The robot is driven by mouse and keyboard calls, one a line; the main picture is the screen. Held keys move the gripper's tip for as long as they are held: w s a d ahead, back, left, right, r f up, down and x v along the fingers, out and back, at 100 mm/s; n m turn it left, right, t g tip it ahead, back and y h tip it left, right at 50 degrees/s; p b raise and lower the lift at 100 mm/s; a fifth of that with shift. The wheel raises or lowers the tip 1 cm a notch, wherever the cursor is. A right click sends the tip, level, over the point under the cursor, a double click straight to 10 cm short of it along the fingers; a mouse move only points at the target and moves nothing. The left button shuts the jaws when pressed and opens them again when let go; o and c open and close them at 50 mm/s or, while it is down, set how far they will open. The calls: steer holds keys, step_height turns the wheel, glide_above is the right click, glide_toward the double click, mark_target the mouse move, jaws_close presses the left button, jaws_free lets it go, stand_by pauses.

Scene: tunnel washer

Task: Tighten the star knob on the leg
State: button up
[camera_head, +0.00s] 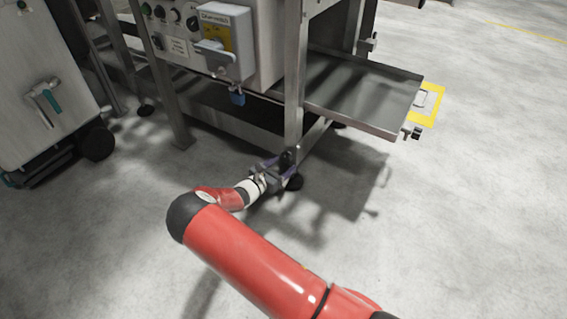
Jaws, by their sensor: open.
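The machine's metal leg (295,90) stands upright in the middle of the view. A small dark knob (289,157) shows low on this leg; its star shape is too small to make out. My gripper (277,170) is at the lower part of the leg, close to the knob. Its jaws are open. I cannot tell whether a finger touches the knob or whether the knob lies between the fingers. The gripper partly hides the leg's lower end. A dark foot (294,183) shows just below and to the right.
A metal tray (352,100) juts out to the right of the leg, above the floor. A control box (224,45) and a blue padlock (238,97) are above left. A wheeled grey cabinet (45,90) stands at the left. The floor at the lower right is clear.

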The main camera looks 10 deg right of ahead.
mark_target(285, 158)
steer(key=a+f+n+t+y, duration=0.2)
steer(key=a+f+n, duration=0.1)
steer(key=f+n, duration=0.1)
steer(key=b+x, duration=0.1)
steer(key=x, duration=0.7)
steer(key=shift+w+a+r, duration=0.1)
steer(key=shift+w+a, duration=0.05)
steer(key=shift+w, duration=0.1)
steer(key=c, duration=1)
